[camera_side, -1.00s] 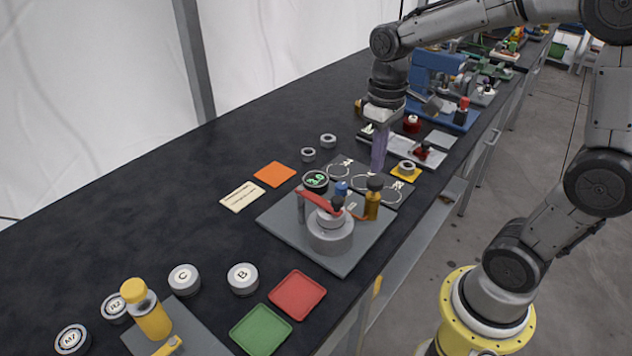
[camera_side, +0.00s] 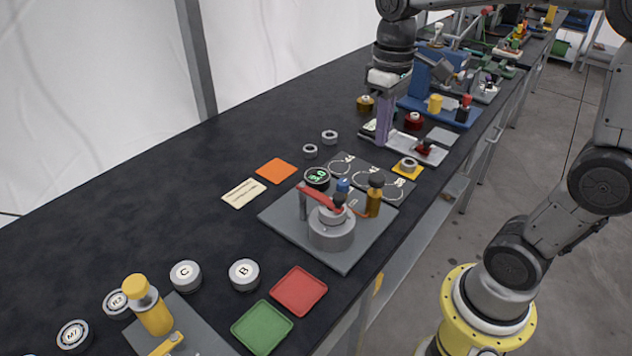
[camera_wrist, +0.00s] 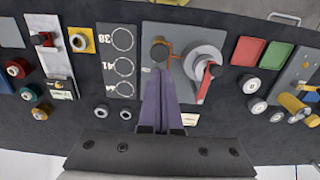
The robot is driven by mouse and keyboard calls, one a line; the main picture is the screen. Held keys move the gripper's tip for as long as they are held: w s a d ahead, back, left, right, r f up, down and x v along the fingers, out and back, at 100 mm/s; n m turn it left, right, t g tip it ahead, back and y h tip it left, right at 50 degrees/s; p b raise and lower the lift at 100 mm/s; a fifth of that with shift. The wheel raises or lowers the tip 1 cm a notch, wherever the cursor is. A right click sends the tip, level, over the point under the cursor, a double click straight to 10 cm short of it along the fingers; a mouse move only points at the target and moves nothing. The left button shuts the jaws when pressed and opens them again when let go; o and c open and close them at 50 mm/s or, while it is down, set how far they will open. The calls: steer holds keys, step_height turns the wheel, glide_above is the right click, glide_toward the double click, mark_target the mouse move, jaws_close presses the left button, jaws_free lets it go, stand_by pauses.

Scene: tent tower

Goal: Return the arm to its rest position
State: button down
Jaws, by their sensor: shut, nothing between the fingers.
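My gripper (camera_side: 383,140) hangs fingers down over the black bench (camera_side: 130,195), beside the dark plate with ringed outlines. Its purple fingers are together with nothing between them. In the wrist view my gripper (camera_wrist: 160,75) points at the plate that carries the grey round fixture with the red lever (camera_wrist: 206,82). In the side view that fixture (camera_side: 331,235) stands nearer the camera than my gripper. Whether the fingertips touch anything is hard to tell, but they appear above the surface.
Near my gripper are a ringed plate (camera_side: 345,163), a yellow pad with a grey ring (camera_side: 407,170), and a blue machine (camera_side: 432,75). An orange square (camera_side: 277,171), red tray (camera_side: 298,291) and green tray (camera_side: 262,328) lie nearer the camera. The left of the bench is clear.

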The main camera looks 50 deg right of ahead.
steer(key=s+a+t, duration=0.2)
steer(key=s, duration=0.4)
steer(key=s+a+f+t, duration=0.1)
steer(key=s+a+t, duration=0.1)
steer(key=s, duration=0.4)
steer(key=shift+a+t, duration=0.2)
steer(key=shift+t, duration=0.6)
steer(key=shift+s, duration=0.1)
stand_by(5.9)
